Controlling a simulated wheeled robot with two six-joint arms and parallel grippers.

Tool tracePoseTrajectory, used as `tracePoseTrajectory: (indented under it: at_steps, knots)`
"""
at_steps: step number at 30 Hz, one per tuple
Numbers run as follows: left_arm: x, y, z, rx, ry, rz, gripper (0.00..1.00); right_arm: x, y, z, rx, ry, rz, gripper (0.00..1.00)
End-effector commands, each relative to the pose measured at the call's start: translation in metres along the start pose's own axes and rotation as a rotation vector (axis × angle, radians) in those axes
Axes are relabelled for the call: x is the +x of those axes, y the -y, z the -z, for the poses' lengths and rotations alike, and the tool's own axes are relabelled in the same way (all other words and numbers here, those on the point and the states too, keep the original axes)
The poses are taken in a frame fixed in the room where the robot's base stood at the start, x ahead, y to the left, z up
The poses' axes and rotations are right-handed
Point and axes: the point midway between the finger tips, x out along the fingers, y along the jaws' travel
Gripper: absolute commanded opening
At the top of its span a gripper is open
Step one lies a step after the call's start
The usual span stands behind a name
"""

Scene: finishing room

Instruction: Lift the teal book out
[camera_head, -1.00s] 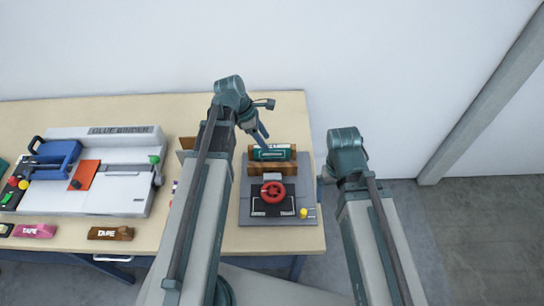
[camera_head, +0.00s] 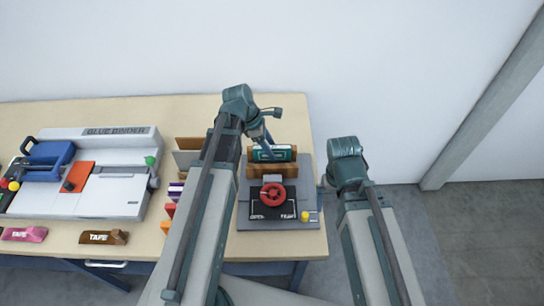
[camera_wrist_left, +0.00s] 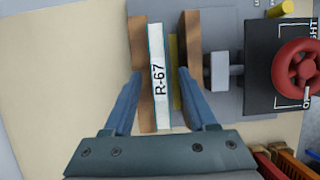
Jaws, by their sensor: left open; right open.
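The teal book (camera_head: 284,153) stands upright between the wooden jaws (camera_head: 272,171) of a small press with a red handwheel (camera_head: 272,194). In the left wrist view I see the book's top as a narrow pale strip marked R-67 (camera_wrist_left: 158,80), with a wooden jaw on each side. My left gripper (camera_head: 264,152) is over the book. In the left wrist view its open fingers (camera_wrist_left: 160,75) straddle the strip, one on each side, with gaps between them and the book. My right arm stands to the right of the press; its gripper is not visible.
A glue binder (camera_head: 115,190) with a blue clamp (camera_head: 52,158) fills the table's left part. Tape blocks (camera_head: 103,237) lie along the front edge. Upright boards (camera_head: 188,150) and coloured items (camera_head: 172,200) stand close left of my left arm. The wall is behind.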

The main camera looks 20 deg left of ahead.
Motion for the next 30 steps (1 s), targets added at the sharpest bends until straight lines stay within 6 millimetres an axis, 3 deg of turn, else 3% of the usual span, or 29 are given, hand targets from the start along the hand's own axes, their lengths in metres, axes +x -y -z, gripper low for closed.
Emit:
tracePoseTrajectory:
  at_steps: [13, 23, 30]
  knots:
    - [0.0025, 0.0000, 0.0011, 0.000, 0.000, 0.000, 0.57, 0.0027, 0.0003, 0.0002, 0.000, 0.000, 0.000, 1.00]
    - [0.0025, 0.0000, 0.0011, 0.000, 0.000, 0.000, 0.00, 0.0027, 0.0003, 0.0002, 0.000, 0.000, 0.000, 1.00]
    - [0.0025, 0.0000, 0.0011, 0.000, 0.000, 0.000, 0.00, 0.0027, 0.0003, 0.0002, 0.000, 0.000, 0.000, 1.00]
